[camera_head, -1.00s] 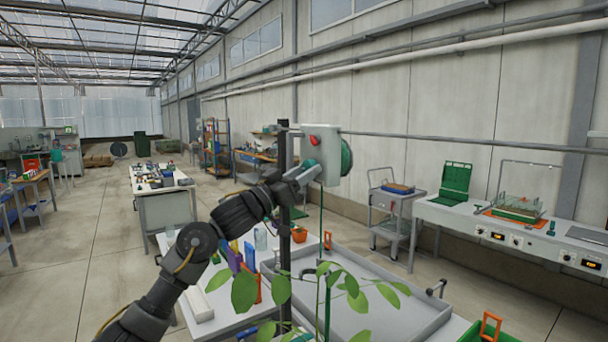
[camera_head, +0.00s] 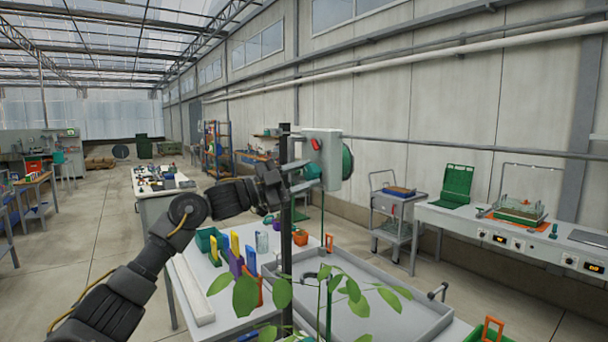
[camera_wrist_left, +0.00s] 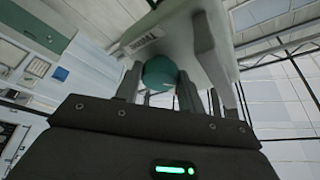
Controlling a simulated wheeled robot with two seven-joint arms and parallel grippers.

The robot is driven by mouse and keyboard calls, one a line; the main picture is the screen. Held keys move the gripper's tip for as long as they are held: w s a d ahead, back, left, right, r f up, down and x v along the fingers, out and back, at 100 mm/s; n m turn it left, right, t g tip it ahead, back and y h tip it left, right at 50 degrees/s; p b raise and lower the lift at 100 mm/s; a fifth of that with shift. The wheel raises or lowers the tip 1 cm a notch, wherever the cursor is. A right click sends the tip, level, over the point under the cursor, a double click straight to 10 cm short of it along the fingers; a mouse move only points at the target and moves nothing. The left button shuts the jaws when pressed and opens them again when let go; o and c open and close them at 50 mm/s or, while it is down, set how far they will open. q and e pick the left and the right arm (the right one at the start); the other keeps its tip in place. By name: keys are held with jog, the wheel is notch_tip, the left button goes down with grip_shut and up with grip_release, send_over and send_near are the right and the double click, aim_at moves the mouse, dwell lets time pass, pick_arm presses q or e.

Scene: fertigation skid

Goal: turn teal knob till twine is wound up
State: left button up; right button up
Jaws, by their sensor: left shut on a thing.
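A pale grey box (camera_head: 328,150) is mounted on a dark upright post (camera_head: 286,230). It has a red lever (camera_head: 316,144) on its face and a green reel (camera_head: 347,162) on its far side. The teal knob (camera_head: 313,171) sits low on the face, partly covered by my left gripper (camera_head: 304,180). In the left wrist view the teal knob (camera_wrist_left: 160,72) lies between the two fingers, which are shut on it. Green twine (camera_head: 322,215) hangs below the box toward a leafy plant (camera_head: 335,290). How much is on the reel cannot be told. My right gripper is out of view.
A grey tray (camera_head: 400,325) on a bench lies below the box, with the plant in front. Small colored items and an orange pot (camera_head: 300,238) stand left of it. A cart (camera_head: 390,215) and a side bench (camera_head: 500,235) are at the right.

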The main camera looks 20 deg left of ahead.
pick_arm(q)
jog(key=m, duration=0.1)
jog(key=m+g+p, duration=0.1)
jog(key=m, duration=0.1)
jog(key=m+g+p, duration=0.1)
jog(key=m, duration=0.1)
jog(key=shift+a+r+y, duration=0.15)
jog(key=shift+r+y, duration=0.1)
jog(key=shift+y, duration=0.05)
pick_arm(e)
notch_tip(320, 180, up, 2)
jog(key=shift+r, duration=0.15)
pick_arm(q)
jog(key=shift+m+g+y+p, duration=0.55)
jog(key=shift+m+p, duration=0.3)
jog(key=shift+m, duration=1.05)
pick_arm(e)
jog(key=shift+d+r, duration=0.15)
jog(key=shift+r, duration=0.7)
pick_arm(q)
jog(key=o, duration=1)
jog(key=shift+c, duration=0.2)
